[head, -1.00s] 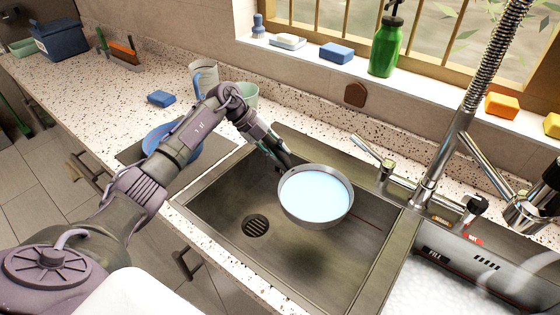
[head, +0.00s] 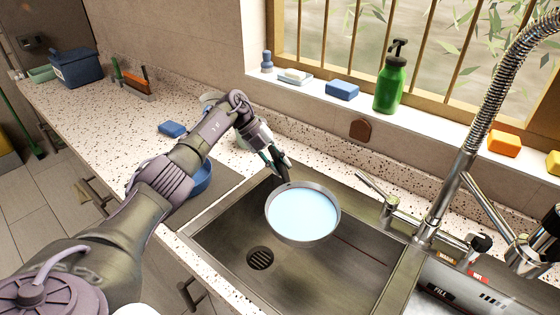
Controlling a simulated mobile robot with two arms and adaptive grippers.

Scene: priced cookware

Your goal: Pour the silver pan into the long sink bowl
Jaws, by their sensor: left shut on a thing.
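The silver pan (head: 330,236) is round and filled with pale blue liquid. It is held roughly level above the long sink bowl (head: 225,243), a rectangular metal basin with a dark drain (head: 260,258) at its lower left. My left gripper (head: 281,172) is shut on the pan's far-left side, where a dark handle seems to be; the fingers partly hide it. My right gripper is not in view.
A tall spring-neck faucet (head: 455,170) and a smaller tap (head: 385,200) stand at the right. A second basin with suds (head: 430,303) is at the lower right. A green bottle (head: 390,82) and sponges line the sill. A blue bowl (head: 200,180) sits behind my arm.

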